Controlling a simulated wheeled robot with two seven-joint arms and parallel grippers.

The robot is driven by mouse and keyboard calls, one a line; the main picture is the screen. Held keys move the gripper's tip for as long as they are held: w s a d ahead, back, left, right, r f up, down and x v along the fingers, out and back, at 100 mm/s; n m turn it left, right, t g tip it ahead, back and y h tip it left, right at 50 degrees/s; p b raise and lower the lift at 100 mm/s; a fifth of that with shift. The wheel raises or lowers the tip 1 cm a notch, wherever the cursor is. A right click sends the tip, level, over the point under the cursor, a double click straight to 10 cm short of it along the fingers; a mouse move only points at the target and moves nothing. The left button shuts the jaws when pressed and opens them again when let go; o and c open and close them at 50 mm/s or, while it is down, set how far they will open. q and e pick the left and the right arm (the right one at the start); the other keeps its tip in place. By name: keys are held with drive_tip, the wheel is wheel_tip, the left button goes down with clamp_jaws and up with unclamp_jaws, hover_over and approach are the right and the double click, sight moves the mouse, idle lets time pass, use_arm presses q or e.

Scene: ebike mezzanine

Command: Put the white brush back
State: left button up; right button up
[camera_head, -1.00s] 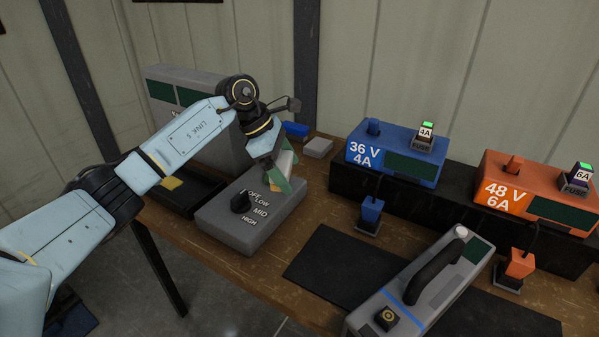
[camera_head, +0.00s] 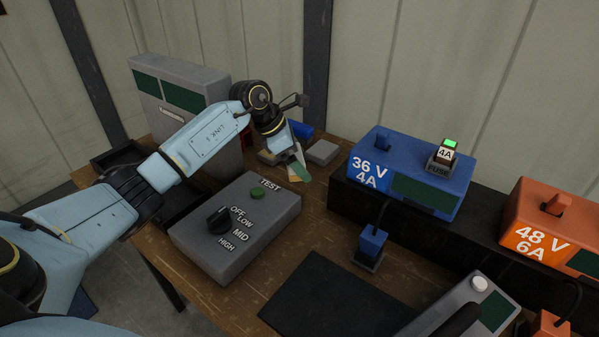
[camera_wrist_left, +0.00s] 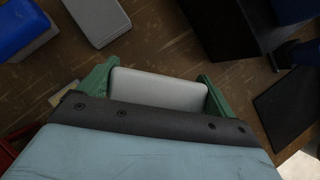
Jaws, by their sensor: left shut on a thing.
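My left gripper (camera_head: 300,170) reaches down over the back of the wooden bench, behind the control box with the dial. Its green fingers are shut on the white brush, which is mostly hidden in the head view. In the left wrist view the white brush (camera_wrist_left: 158,88) shows as a pale, rounded block between the two fingers. A blue block (camera_head: 302,130) and a grey block (camera_head: 322,152) lie just beyond the gripper. My right gripper is not in view.
The grey control box (camera_head: 210,255) has a green TEST button and a dial. A tall grey cabinet (camera_head: 190,75) stands behind my arm. The blue 36 V charger (camera_head: 440,195) stands on a black riser to the right. A dark mat (camera_head: 330,300) lies in front.

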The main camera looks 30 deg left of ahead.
use_arm(q)
drive_tip(key=shift+f, duration=0.35)
wheel_tip(320, 180, down, 3)
drive_tip(key=shift+f, duration=0.1)
drive_tip(key=shift+w+f, duration=0.1)
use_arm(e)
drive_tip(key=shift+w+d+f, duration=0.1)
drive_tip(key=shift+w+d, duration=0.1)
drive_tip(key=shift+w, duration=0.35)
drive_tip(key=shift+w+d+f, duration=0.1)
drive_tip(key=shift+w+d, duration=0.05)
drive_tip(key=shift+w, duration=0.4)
use_arm(q)
drive_tip(key=o, duration=0.9)
drive_tip(key=shift+f, duration=0.15)
drive_tip(key=shift+c, duration=0.2)
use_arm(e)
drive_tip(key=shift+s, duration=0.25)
